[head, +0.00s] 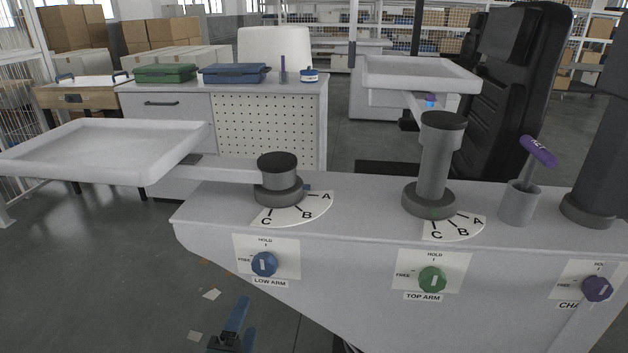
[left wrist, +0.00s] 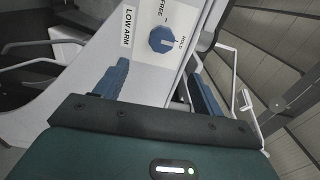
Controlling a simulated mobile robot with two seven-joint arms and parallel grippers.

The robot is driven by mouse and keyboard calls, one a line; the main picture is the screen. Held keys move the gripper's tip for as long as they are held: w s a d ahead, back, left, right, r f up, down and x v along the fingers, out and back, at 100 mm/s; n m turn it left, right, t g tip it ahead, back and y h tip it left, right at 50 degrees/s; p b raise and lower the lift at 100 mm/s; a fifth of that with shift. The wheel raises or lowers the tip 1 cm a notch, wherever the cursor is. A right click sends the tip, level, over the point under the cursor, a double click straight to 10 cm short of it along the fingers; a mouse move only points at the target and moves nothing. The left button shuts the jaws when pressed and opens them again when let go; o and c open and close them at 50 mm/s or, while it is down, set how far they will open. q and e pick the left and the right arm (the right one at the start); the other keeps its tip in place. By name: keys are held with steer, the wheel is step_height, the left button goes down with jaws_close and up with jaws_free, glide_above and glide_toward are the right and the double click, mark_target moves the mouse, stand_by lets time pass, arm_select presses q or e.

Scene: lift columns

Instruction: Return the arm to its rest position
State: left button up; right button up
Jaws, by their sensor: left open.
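My left gripper (head: 238,318) is low in the head view, below and left of the low arm's blue knob. Its two blue fingers are apart with nothing between them. In the left wrist view the open gripper (left wrist: 160,72) faces the white panel. The blue knob (head: 264,264) is on the LOW ARM plate, its white mark upright toward HOLD; it also shows in the wrist view (left wrist: 162,39), beyond the fingers and not touched. The low arm's tray (head: 105,145) extends left from its dark-capped pivot (head: 278,175). My right gripper is out of view.
The green TOP ARM knob (head: 432,280) has its mark upright. The top arm's tray (head: 420,72) extends back from its post (head: 436,160). A purple knob (head: 597,289) and a grey cup (head: 518,203) with a purple-headed tool are at right. The floor at lower left is mostly clear.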

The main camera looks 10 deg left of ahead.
arm_select(q)
steer(key=s+d+r+n+g+h+p, duration=0.1)
steer(key=s+r+n+g+h+p, duration=0.1)
steer(key=s+n+g+p, duration=0.5)
steer(key=shift+s+d+n+h+p, duration=0.4)
steer(key=shift+s+n+p, duration=2.2)
steer(key=shift+n+p, duration=2.05)
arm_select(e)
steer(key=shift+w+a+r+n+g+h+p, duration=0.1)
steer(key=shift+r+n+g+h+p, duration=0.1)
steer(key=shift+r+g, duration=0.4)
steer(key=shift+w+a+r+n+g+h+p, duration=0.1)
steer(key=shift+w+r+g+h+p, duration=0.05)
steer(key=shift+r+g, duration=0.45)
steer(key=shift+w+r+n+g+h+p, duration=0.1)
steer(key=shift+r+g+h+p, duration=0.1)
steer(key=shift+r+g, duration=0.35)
